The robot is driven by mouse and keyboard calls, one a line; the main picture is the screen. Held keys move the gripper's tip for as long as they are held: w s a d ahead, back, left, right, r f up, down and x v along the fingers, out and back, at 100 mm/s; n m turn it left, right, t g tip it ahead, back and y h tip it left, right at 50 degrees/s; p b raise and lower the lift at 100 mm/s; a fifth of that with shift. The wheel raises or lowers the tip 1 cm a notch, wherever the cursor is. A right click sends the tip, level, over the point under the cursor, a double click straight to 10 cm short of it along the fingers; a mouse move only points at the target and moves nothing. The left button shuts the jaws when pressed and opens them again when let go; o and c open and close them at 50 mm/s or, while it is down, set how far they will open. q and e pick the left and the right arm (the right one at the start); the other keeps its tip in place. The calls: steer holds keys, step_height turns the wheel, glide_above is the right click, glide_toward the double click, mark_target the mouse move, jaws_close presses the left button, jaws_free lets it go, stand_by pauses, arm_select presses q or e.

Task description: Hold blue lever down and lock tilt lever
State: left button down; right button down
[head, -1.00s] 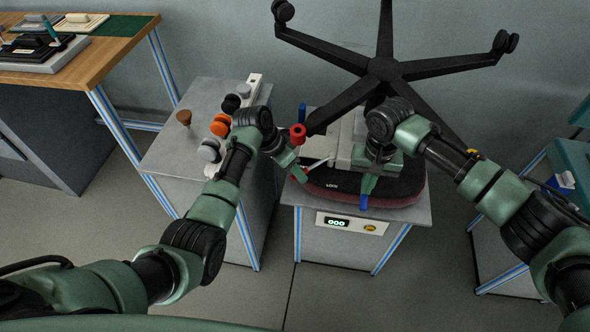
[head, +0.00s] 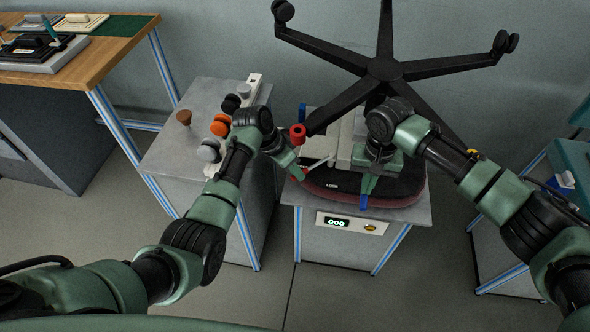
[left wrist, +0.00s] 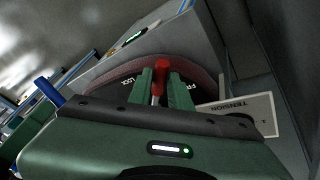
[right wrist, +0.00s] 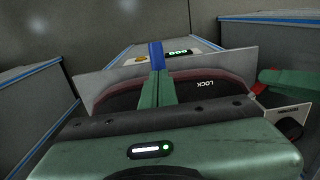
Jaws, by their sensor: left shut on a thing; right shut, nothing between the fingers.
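The upturned chair seat (head: 400,190) lies on a grey stand, LOCK printed on its dark underside. The tilt lever is a thin pale rod (head: 317,162) with a red tip (left wrist: 161,70). My left gripper (head: 298,172) is shut on this lever; its red tip shows between the fingers in the left wrist view. The blue lever (head: 363,202) is at the seat's front edge and also shows in the right wrist view (right wrist: 156,56). My right gripper (head: 368,186) is shut and empty, its fingertips right at the blue lever; I cannot tell whether they touch.
A display (head: 337,223) on the stand's front reads 000. A grey cabinet (head: 165,150) with several knobs stands left. The chair's star base (head: 384,69) rises behind.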

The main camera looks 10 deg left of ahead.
stand_by(0.8)
arm_select(q)
steer(key=shift+s+d+n+t+y, duration=0.15)
steer(key=shift+s+d+n+t, duration=0.1)
steer(key=shift+s+d+n, duration=0.4)
steer(key=shift+s+d+n+t+y, duration=0.15)
steer(key=shift+s+d+n+t, duration=0.2)
steer(key=shift+d+n, duration=0.4)
steer(key=c, duration=1.3)
jaws_free()
steer(key=shift+a, duration=0.1)
steer(key=v, duration=0.7)
steer(key=shift+s+a+r, duration=0.15)
steer(key=shift+r, duration=0.2)
